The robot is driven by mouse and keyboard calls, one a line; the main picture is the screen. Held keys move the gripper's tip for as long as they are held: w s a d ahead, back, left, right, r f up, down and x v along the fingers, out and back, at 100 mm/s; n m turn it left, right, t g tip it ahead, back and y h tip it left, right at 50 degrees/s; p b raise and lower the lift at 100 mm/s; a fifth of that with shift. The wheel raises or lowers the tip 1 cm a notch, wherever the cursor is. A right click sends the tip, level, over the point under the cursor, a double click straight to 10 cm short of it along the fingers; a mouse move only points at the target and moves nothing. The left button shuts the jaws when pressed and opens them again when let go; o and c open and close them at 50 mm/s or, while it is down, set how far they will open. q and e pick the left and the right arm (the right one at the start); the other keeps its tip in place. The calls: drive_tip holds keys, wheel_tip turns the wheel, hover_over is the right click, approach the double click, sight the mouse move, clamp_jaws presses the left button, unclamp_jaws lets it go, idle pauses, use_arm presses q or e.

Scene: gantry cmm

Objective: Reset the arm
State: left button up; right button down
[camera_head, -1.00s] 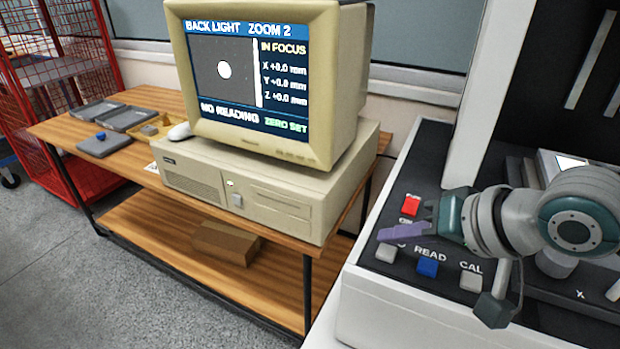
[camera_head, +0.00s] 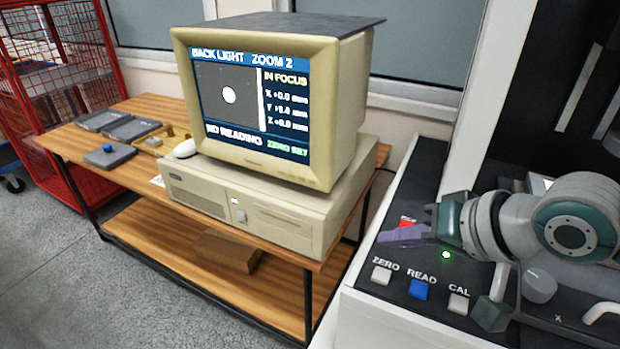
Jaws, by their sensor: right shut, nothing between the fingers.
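My right gripper (camera_head: 403,234) is shut and empty. Its purple fingers point left over the control panel (camera_head: 384,301) of the measuring machine, above the row of ZERO, READ and CAL buttons. The fingers partly hide a red button (camera_head: 408,221). The blue READ button (camera_head: 418,290) lies below the gripper, with the light ZERO button (camera_head: 381,275) to its left and the light CAL button (camera_head: 459,304) to its right. A green light (camera_head: 446,254) glows on the panel beside the gripper. My left gripper is out of view.
A beige monitor (camera_head: 349,110) reads "NO READING" and stands on a beige computer case (camera_head: 290,225) on a wooden table (camera_head: 88,165). A red wire cage (camera_head: 62,95) stands far left. Grey floor is clear in front.

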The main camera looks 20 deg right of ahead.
idle(0.6)
drive_tip(key=shift+s+a+f, duration=0.1)
drive_tip(key=shift+s+a, duration=0.05)
drive_tip(key=shift+a, duration=0.1)
drive_tip(key=s+a+n+g, duration=0.2)
drive_tip(key=s+a+n, duration=0.2)
drive_tip(key=s+a, duration=0.35)
drive_tip(key=s+d+r+n+g+h, duration=0.1)
drive_tip(key=s+r+n+g+h, duration=0.2)
drive_tip(key=s, duration=0.9)
wheel_tip(320, 180, up, 37)
drive_tip(key=p, duration=3.5)
drive_tip(key=shift+d+n+y+p, duration=0.3)
drive_tip(key=shift+d+n+p, duration=0.05)
drive_tip(key=shift+n+p, duration=0.05)
